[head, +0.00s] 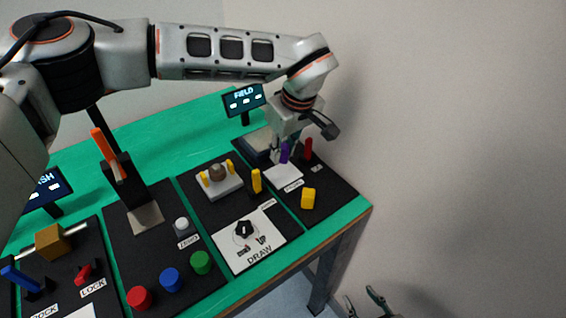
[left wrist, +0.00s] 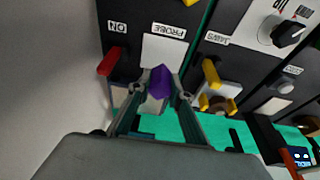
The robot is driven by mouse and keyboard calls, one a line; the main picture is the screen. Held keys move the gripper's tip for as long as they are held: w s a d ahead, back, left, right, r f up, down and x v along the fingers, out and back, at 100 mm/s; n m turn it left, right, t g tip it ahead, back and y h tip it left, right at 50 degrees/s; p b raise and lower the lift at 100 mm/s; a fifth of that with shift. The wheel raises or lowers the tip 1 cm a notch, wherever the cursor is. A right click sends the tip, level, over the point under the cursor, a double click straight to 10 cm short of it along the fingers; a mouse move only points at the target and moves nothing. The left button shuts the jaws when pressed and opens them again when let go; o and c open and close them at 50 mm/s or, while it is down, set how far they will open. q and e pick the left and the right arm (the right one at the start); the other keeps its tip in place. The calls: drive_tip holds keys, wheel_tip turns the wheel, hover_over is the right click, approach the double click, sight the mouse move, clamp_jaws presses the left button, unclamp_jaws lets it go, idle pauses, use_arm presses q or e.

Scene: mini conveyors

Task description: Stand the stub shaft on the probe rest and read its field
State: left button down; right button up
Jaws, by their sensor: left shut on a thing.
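My left gripper (head: 283,150) is above the far-right black panel, shut on a small purple piece (head: 284,154) that I take to be the stub shaft. In the left wrist view, the purple piece (left wrist: 159,80) sits between the two fingertips (left wrist: 160,90), with a faceted end showing. The white pad labelled PROBE (head: 284,176) lies just below it, and shows beyond the piece in the wrist view (left wrist: 163,50). I cannot tell whether they touch. The FIELD display (head: 243,98) stands behind, its reading illegible. My right gripper (head: 363,303) is open and empty at the bottom edge.
A red lever (head: 308,149) by the ON label stands right of the pad. A yellow block (head: 308,198) is in front. To the left are a yellow-levered jaws fixture (head: 220,190) with a brown round piece, and the DRAW dial (head: 244,230). A wall is close on the right.

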sight(284, 162)
use_arm(q)
drive_tip(key=shift+f, duration=2.1)
drive_tip(key=shift+f, duration=0.15)
drive_tip(key=c, duration=1.8)
unclamp_jaws()
drive_tip(key=shift+c, duration=0.2)
drive_tip(key=v, duration=1.2)
